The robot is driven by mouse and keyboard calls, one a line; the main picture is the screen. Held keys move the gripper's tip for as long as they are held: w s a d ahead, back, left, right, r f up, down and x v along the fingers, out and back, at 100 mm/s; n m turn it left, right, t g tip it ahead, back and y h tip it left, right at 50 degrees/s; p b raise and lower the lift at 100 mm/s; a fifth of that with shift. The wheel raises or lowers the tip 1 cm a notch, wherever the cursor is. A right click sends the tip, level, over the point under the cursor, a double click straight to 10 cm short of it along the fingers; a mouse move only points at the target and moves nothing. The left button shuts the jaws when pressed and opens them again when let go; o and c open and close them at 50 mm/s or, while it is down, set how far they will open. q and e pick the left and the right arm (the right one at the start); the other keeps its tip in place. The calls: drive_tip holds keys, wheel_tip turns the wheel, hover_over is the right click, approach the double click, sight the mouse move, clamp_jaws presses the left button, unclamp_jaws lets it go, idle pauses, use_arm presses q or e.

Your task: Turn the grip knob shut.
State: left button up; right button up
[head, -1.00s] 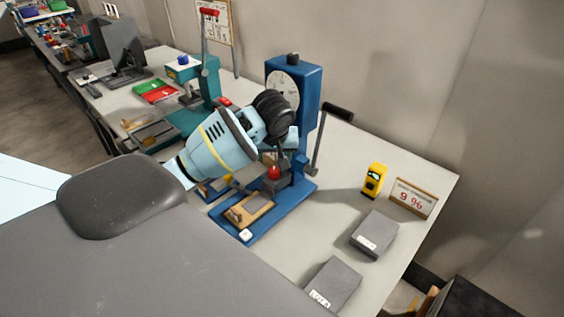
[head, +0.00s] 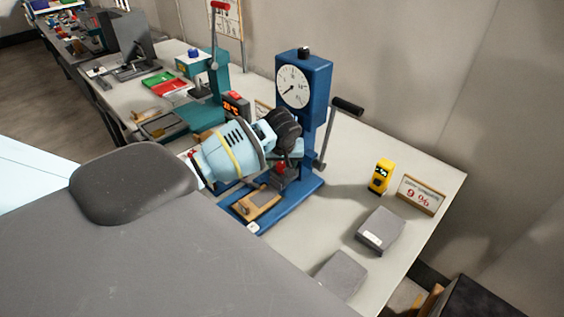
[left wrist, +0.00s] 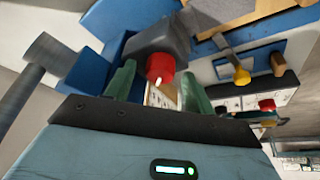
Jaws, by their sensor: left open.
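The grip knob is a red knob (head: 280,168) on a dark grey block at the front of the blue test stand (head: 318,95). My left gripper (head: 290,157) is low in front of the stand's column, just above the knob, and partly hides the block and column. In the left wrist view, the red knob (left wrist: 160,66) with its white mark shows between the two green fingertips (left wrist: 155,75). The fingers are apart, one on each side of it. I cannot tell whether they touch it. My right gripper is not in view.
The stand's crank lever (head: 346,106) sticks out to the right. A yellow device (head: 381,177), a sign (head: 418,194) and two grey boxes (head: 381,230) are on the right of the table. A teal press (head: 222,75) stands on the left. A wooden piece (head: 257,204) lies on the stand's base.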

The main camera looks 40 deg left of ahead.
use_arm(q)
drive_tip(key=c, duration=1)
